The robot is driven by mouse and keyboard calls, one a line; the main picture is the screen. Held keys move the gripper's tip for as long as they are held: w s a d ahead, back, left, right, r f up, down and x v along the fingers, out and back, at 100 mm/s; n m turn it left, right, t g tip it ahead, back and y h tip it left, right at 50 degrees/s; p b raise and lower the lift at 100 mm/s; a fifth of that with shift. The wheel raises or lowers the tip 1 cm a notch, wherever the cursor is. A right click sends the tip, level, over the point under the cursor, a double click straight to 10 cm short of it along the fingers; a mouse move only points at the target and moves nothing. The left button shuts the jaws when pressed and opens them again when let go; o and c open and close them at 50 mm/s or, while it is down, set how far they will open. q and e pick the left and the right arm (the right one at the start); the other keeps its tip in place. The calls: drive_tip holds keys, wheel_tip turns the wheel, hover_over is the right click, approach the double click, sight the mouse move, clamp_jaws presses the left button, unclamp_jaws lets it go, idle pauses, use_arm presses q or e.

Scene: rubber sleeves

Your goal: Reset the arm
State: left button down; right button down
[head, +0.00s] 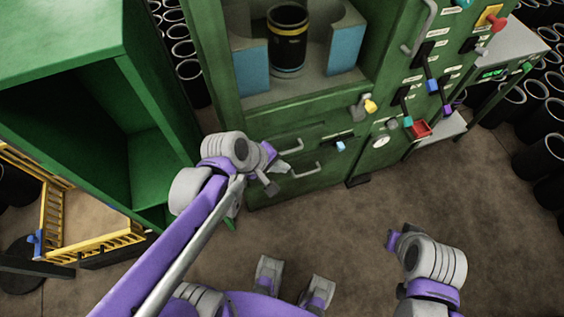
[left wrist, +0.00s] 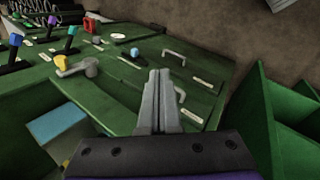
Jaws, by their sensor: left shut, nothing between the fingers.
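My left arm reaches in from the left in the head view. Its gripper (head: 280,178) is in front of the green machine (head: 225,60), close to the drawer handles. In the left wrist view the two grey fingers of the left gripper (left wrist: 159,75) lie together, shut and empty. They point across the green panel with its handles (left wrist: 188,92); contact with it cannot be told. Part of my right arm (head: 432,262) shows at the lower right of the head view, over the floor. I see no right gripper fingers.
A black sleeve with a yellow band (head: 288,40) stands in the machine's recess between blue-faced blocks. An open green cabinet (head: 150,150) and a yellow rack (head: 55,215) stand left. The brown floor (head: 350,235) in front is clear.

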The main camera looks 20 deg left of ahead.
use_arm(q)
drive_tip(key=s+a+r+m+y+p, duration=0.4)
drive_tip(key=s+a+r+m, duration=0.1)
drive_tip(key=m, duration=0.6)
drive_tip(key=shift+s, duration=0.7)
